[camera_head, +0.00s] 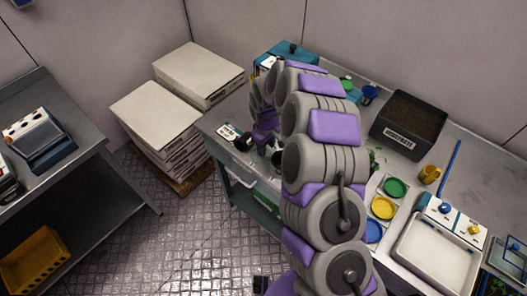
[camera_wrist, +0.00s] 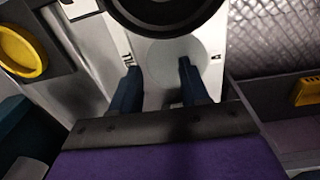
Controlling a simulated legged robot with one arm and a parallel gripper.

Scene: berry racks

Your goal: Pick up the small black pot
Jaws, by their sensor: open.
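In the wrist view a round black object (camera_wrist: 207,17), likely the small black pot, is cut off by the top edge. It lies beyond my gripper (camera_wrist: 159,67), whose two dark fingers are apart with nothing between them. A pale round plate on a white surface shows below the fingertips. In the head view a small dark pot (camera_head: 278,160) shows at the bench's front edge beside my arm, partly hidden. I cannot tell whether both views show the same pot. My arm hides most of my gripper in the head view.
A black substrate tray (camera_head: 385,137) stands at the back of the bench. Green (camera_head: 396,187), yellow (camera_head: 383,208) and blue dishes sit right of my arm. A yellow cup (camera_head: 430,174) stands near a white basin (camera_head: 400,252). Stacked pale slabs (camera_head: 155,110) stand on the floor at left.

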